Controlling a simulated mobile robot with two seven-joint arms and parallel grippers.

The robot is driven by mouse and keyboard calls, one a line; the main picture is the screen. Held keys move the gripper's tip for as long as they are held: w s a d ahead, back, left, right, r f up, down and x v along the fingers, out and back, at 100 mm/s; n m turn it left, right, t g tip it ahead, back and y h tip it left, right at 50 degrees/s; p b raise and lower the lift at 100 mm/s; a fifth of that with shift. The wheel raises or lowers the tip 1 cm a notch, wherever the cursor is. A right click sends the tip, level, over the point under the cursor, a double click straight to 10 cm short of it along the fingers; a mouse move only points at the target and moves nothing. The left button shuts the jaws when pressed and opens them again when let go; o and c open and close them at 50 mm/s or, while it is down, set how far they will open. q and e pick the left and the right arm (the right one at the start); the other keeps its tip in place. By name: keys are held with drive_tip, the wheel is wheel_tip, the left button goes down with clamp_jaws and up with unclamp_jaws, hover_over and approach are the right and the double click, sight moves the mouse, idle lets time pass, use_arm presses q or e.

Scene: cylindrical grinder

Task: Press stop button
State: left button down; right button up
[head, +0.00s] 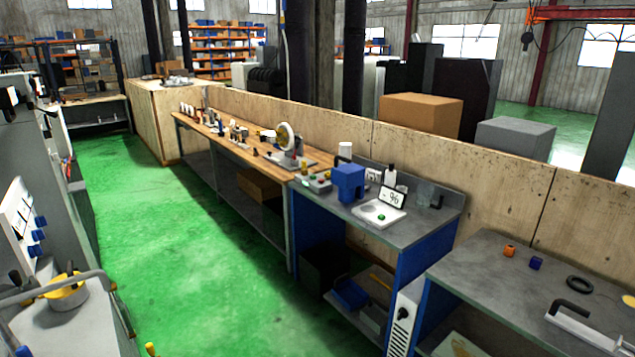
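No stop button can be made out for certain. A grey machine (65,325) stands along the left edge, cut off by the frame. It carries a tilted pale panel (22,225) with dark marks and blue knobs, too small to read. A yellow round part (67,294) with a dark knob sits on its top beside a curved grey bar. On the middle bench, a small grey box (314,182) has coloured spots that may be buttons. Neither of my grippers is in view.
A green floor aisle (185,270) runs clear between the machine and the benches. A wooden-top bench (222,138), a blue-framed bench (425,228) and a grey table (480,262) line the right, before a plywood wall (410,150). A blue block (348,182) and white scale (378,214) stand there.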

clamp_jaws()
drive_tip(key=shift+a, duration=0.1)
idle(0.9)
